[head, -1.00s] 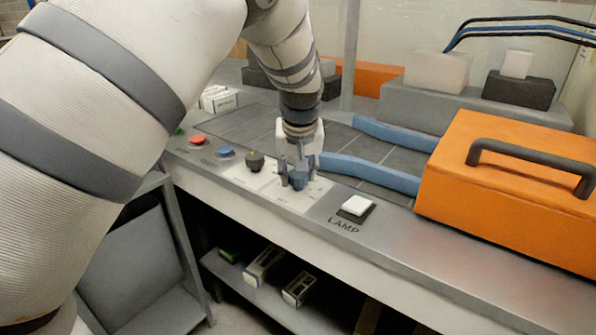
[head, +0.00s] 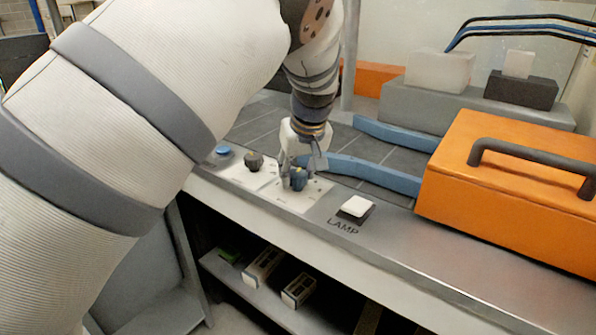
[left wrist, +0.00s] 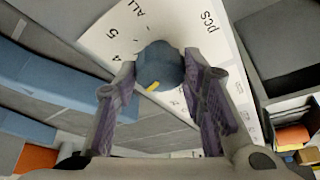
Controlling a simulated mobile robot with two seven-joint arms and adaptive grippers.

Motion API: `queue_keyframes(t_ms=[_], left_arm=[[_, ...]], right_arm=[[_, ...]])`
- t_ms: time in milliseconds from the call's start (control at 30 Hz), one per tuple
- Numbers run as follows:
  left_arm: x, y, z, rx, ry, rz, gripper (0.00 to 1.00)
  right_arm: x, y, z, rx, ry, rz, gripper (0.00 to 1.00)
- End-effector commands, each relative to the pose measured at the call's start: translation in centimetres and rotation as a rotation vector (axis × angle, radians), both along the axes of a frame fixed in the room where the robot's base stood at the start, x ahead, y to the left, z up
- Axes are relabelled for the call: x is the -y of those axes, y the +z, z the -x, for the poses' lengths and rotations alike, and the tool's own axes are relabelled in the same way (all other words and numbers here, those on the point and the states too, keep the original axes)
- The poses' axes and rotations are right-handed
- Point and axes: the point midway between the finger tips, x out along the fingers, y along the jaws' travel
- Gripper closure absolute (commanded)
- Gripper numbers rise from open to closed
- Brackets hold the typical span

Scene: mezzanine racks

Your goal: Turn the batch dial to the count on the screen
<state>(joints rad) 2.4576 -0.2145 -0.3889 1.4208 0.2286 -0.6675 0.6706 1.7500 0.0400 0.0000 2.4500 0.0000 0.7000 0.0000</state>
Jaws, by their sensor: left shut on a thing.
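The batch dial is a blue knob (head: 298,182) with a yellow pointer mark, on a white plate (head: 290,203) on the counter front. My left gripper (head: 300,176) reaches down from above, its fingers closed on either side of the knob. In the left wrist view the knob (left wrist: 160,65) sits between both fingertips, its yellow mark facing the gripper's palm. The plate there reads "4", "5", "ALL" and "PCS"; other marks are partly hidden by the fingers. The number the pointer meets cannot be read. No screen with a count is readable. My right gripper is not in view.
A black knob (head: 254,161) and a blue button (head: 223,151) lie left of the dial. A white lamp switch (head: 356,207) is to its right. A big orange box (head: 515,185) with a dark handle stands further right. Blue rails (head: 375,173) lie behind.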

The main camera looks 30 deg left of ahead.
Motion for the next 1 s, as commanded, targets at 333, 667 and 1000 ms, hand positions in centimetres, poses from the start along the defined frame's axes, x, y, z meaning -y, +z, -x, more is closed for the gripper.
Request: queue_keyframes(t_ms=[333, 667, 1000], left_arm=[[0.0, -0.2, 0.1, -0.004, 0.0, 0.002, 0.43], [1.0, 3.1, 0.8, 0.002, -0.003, -0.001, 0.43], [3.3, 10.2, 2.7, -0.002, -0.002, 0.001, 0.43]], right_arm=[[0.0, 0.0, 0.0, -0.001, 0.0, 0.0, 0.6], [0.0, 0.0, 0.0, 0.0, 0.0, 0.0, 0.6], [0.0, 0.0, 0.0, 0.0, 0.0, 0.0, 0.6]])
